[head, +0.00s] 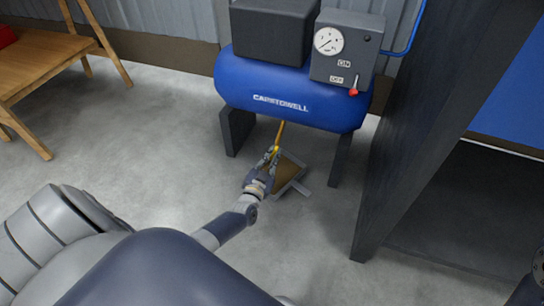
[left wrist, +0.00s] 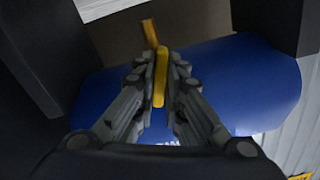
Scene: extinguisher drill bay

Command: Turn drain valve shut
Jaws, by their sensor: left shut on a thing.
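The drain valve's yellow handle (left wrist: 161,77) shows in the left wrist view between the fingers of my left gripper (left wrist: 160,85), which is shut on it. In the head view, the brass-coloured drain pipe (head: 280,130) comes down from the underside of the blue tank (head: 285,98), and my left gripper (head: 270,160) is at its lower end. The fingers hide part of the handle. I cannot tell from these frames how far the valve is turned. At the far lower right edge of the head view, only a small dark part of my own body shows; my right gripper is not visible.
The compressor's control box (head: 347,48) has a gauge and a red lever (head: 353,91). A dark upright panel (head: 425,110) stands close at right. A wooden bench (head: 45,62) is at left. The floor between is clear.

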